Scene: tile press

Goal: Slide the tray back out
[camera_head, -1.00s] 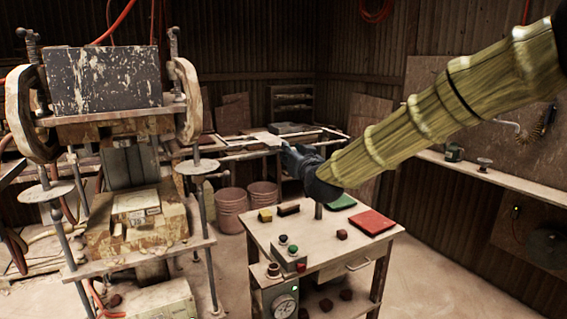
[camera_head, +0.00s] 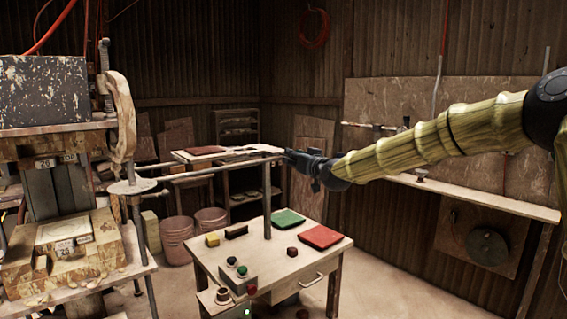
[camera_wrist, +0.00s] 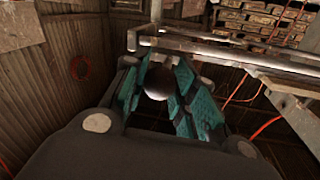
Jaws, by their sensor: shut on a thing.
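The tray (camera_head: 248,152) is a flat, pale plate on the rails to the right of the press (camera_head: 60,160). A dark red-brown slab (camera_head: 205,150) lies on its left part. My gripper (camera_head: 291,156) is at the tray's right end, seen small in the head view. In the wrist view my gripper's teal fingers (camera_wrist: 165,90) are closed around a dark round knob (camera_wrist: 157,82), apparently the tray's handle. The fingers partly hide the knob.
A small table (camera_head: 270,262) stands in front of the rails, with green (camera_head: 287,219) and red (camera_head: 321,236) slabs, small blocks and a button box (camera_head: 237,277). Pink buckets (camera_head: 177,240) stand behind it. A wall shelf (camera_head: 470,196) runs along the right.

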